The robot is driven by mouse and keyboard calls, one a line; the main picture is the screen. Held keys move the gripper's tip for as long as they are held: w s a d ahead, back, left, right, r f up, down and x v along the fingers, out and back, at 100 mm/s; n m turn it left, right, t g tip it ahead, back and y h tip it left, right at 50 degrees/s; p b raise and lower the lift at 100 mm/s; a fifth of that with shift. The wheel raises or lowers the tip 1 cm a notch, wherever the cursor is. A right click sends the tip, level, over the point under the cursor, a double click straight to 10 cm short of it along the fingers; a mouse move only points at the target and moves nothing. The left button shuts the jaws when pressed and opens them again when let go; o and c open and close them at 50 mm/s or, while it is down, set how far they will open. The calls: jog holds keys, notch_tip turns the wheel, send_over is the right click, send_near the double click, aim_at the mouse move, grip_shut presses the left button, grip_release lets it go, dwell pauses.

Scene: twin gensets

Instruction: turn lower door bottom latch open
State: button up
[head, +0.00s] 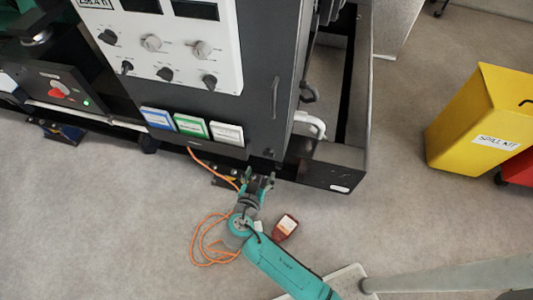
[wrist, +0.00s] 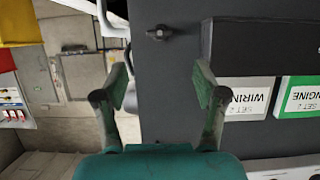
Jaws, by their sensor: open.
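The lower door is a dark grey panel on the genset cabinet (head: 258,110). Its bottom latch, a small black knob (wrist: 158,33), shows in the wrist view on the grey door face (wrist: 170,80), ahead of the fingertips and about centred between them. In the head view the latch (head: 268,153) is small and dark near the door's lower right corner. My gripper (head: 258,176) is open and empty just below it. In the wrist view both fingers of my gripper (wrist: 160,84) are spread apart, and neither touches the latch.
Blue, green and white labelled binders (head: 191,126) sit along the cabinet bottom, left of my gripper. An orange cable (head: 205,240) and a red bottle (head: 285,227) lie on the floor near my arm. A yellow spill kit bin (head: 482,125) stands right.

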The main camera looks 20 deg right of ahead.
aim_at(268, 155)
jog(key=x, duration=1)
jog(key=shift+w+d, duration=0.2)
jog(key=shift+w, duration=0.1)
jog(key=shift+c, duration=0.3)
jog(key=c, duration=1.1)
